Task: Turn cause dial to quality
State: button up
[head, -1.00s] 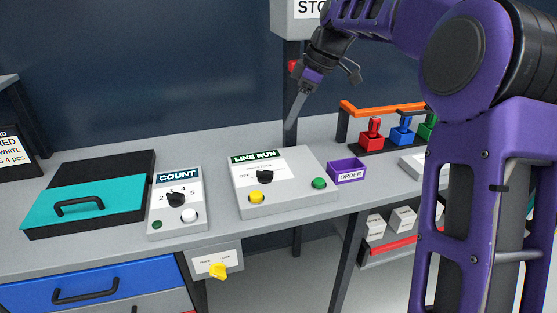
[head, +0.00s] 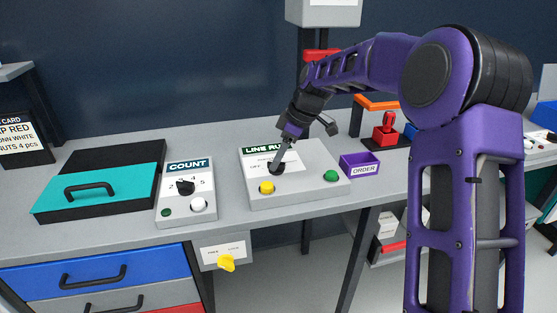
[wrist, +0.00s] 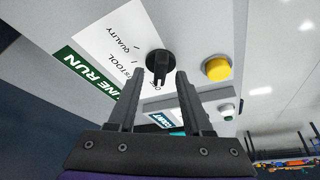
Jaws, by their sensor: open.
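The cause dial (wrist: 160,63) is a black knob on the grey LINE RUN box, beside a white label that reads QUALITY and TOOL. In the wrist view its bar seems to point toward the end of the label near OFF, away from QUALITY. My gripper (wrist: 160,76) is open, with one fingertip on each side of the dial; I cannot tell whether they touch it. In the head view the dial (head: 277,168) is partly hidden under my gripper (head: 283,158), which comes down from above.
A yellow button (head: 266,188) and a green button (head: 331,176) flank the dial on the same box. The COUNT box (head: 187,192) stands to the left and the purple ORDER tray (head: 360,165) to the right. A red-handled stamp (head: 386,128) is further right.

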jog(key=shift+a+f, duration=0.1)
jog(key=shift+f, duration=0.2)
grip_shut()
